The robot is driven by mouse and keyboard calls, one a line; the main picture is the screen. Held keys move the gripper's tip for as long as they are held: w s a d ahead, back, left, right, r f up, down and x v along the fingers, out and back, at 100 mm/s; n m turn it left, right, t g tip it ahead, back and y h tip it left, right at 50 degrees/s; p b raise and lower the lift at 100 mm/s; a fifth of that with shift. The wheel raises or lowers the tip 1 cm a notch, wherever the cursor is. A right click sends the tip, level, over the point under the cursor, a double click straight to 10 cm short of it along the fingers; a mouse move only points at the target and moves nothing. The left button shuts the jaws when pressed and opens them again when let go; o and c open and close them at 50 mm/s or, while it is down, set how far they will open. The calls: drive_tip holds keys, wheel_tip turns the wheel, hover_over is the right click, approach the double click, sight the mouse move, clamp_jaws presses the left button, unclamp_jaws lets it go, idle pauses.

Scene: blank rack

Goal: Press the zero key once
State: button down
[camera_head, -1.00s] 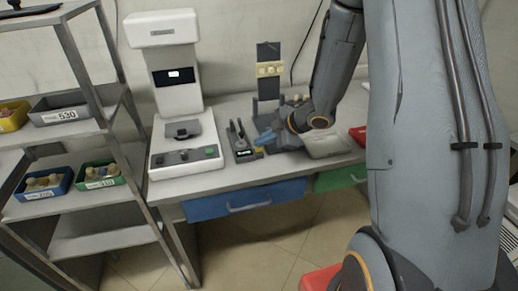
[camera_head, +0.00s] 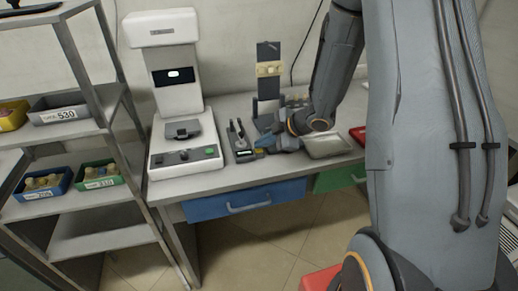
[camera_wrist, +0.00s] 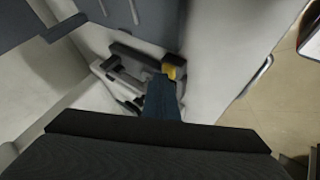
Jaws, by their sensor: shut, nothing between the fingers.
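A small dark gauge (camera_head: 238,137) with a lit display (camera_head: 245,153) stands on the bench, right of the white machine. A small yellow part (camera_head: 259,151) at its front right looks like the zero key; no marking is legible. My gripper (camera_head: 263,142) is shut and empty, its blue fingers just above and behind the yellow part. In the wrist view the fingertips (camera_wrist: 163,80) reach the yellow part (camera_wrist: 172,70) and partly cover it. I cannot tell whether they touch. The gauge body (camera_wrist: 130,72) lies left of the fingers there.
A white machine (camera_head: 170,75) with a green button stands left on the bench. A dark post (camera_head: 268,85) with a tan block rises behind the gauge. A grey tray (camera_head: 328,147) lies right, beneath my arm. A shelf (camera_head: 75,135) with bins stands at the far left.

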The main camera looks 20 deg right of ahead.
sight(262, 151)
drive_tip(key=shift+r+p, duration=0.9)
drive_tip(key=shift+p, duration=0.1)
wheel_tip(262, 151, up, 5)
drive_tip(key=p, duration=0.5)
idle(0.7)
